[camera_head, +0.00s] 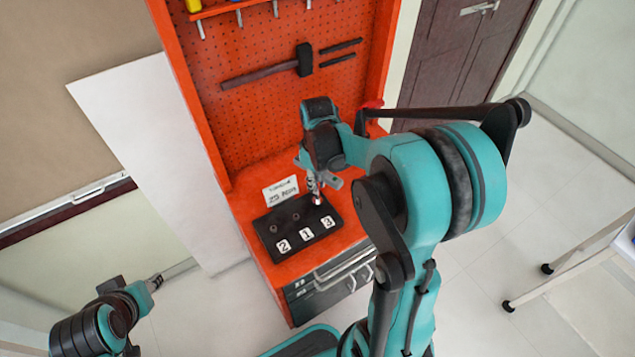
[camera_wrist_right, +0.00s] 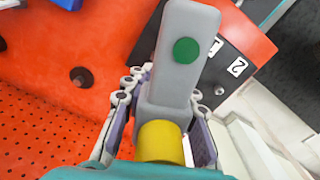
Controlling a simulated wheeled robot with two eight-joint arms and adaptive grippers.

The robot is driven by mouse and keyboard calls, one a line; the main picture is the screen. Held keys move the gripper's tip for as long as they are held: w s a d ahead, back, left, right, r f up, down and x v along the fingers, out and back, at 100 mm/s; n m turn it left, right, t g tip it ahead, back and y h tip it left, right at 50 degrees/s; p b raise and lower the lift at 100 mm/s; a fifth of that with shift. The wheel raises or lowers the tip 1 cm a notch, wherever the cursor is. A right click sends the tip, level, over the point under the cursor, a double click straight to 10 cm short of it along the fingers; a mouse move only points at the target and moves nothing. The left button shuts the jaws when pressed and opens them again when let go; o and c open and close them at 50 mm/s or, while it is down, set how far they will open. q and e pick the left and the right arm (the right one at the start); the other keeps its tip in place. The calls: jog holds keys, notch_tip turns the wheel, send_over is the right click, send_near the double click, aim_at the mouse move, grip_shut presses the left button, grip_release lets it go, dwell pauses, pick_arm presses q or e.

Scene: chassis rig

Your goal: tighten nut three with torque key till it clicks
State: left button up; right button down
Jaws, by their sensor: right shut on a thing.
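A black plate (camera_head: 267,243) lies on the orange bench with white labels 2, 1 and 3 (camera_head: 328,222). Dark nuts show behind labels 2 and 1. In the right wrist view, that gripper is shut on the torque key (camera_wrist_right: 190,60), a grey body with a green dot and a yellow band (camera_wrist_right: 160,142).
A hammer (camera_head: 268,69) and other tools hang on the orange pegboard (camera_head: 265,115). Drawers (camera_head: 330,284) are below the bench top. A white cart stands at the right; the floor between is clear.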

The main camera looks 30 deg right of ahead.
aim_at(318, 174)
jog(key=shift+r+p, duration=1.45)
jog(key=shift+r, duration=0.6)
jog(key=shift+f, duration=0.1)
